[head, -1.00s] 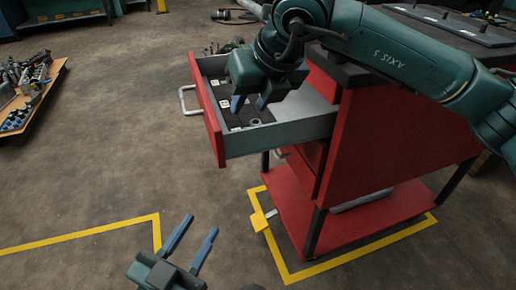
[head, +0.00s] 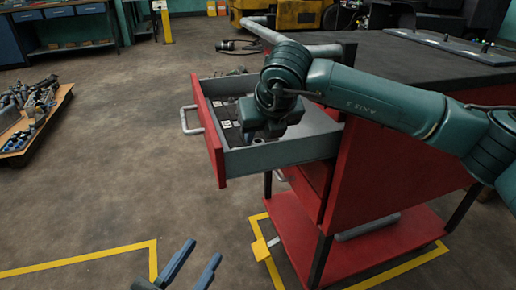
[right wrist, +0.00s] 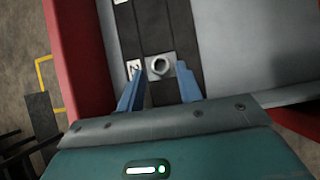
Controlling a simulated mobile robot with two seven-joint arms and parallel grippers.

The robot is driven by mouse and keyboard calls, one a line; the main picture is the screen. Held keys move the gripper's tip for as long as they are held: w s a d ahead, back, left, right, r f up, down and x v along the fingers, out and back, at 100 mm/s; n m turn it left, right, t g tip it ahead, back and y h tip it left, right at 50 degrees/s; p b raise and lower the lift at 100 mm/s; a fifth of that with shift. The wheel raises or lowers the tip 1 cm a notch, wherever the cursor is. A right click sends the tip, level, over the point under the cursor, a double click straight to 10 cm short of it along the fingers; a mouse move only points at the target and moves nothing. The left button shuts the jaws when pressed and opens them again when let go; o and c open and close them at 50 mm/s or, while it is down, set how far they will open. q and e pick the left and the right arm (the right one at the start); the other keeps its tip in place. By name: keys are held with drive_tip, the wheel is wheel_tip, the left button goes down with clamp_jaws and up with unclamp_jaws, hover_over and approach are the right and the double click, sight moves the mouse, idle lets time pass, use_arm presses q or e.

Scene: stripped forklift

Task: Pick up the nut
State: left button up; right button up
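The nut (right wrist: 160,66) is a grey metal ring-like piece lying on the dark strip inside the open drawer (right wrist: 222,60). In the right wrist view it sits between and just beyond the fingertips of my right gripper (right wrist: 156,75), which is open and empty. In the head view the right gripper (head: 262,130) is down inside the drawer (head: 283,155), its fingers mostly hidden by the drawer wall. A small grey ring shape, seemingly the nut (head: 257,141), shows just behind that wall. My left gripper (head: 192,262) is open and empty at the bottom of the head view.
The red tool cart (head: 390,155) with a dark top carries the drawer. White label tags (right wrist: 134,68) lie in the drawer beside the nut. A wooden pallet with parts (head: 30,125) stands at far left.

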sight(259, 140)
drive_tip(key=x, duration=0.3)
drive_tip(key=shift+f, duration=0.2)
drive_tip(key=shift+r, duration=0.1)
drive_tip(key=c, duration=0.5)
drive_tip(key=shift+c, duration=0.2)
